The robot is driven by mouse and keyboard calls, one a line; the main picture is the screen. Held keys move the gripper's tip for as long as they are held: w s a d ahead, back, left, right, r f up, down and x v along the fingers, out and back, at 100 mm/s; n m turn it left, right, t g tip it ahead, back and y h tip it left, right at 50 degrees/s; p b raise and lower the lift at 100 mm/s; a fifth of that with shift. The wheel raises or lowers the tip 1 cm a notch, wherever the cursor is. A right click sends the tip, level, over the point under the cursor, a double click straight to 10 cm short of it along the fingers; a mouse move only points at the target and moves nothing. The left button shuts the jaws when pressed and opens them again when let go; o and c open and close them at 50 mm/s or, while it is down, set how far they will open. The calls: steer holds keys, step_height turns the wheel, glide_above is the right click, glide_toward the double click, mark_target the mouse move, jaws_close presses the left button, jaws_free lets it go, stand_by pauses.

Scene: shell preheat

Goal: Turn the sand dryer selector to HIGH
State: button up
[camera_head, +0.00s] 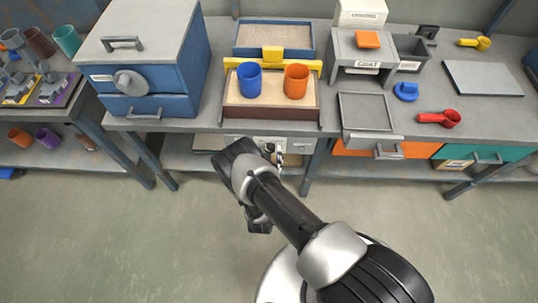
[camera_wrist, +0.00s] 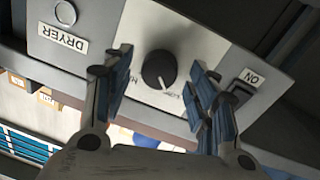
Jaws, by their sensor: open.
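The sand dryer selector is a round black knob (camera_wrist: 158,68) on a pale panel plate in the wrist view. A light mark on it points down and slightly right in the picture, towards a small label too blurred to read. Another label at its left is partly hidden by a finger. The DRYER label (camera_wrist: 63,39) appears upside down at left. My gripper (camera_wrist: 161,60) is open, its fingers on either side of the knob with gaps visible; I cannot tell the depth between them. In the head view my gripper (camera_head: 274,156) is at the dryer panel (camera_head: 302,146) under the bench edge.
An ON switch (camera_wrist: 241,90) is close to my right finger, and a round button (camera_wrist: 66,13) is at upper left. Above the panel, a wooden tray (camera_head: 270,113) holds a blue cup (camera_head: 250,80) and an orange cup (camera_head: 296,82). The floor in front is clear.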

steer(key=shift+w, duration=0.25)
steer(key=shift+c, duration=0.5)
steer(key=c, duration=1)
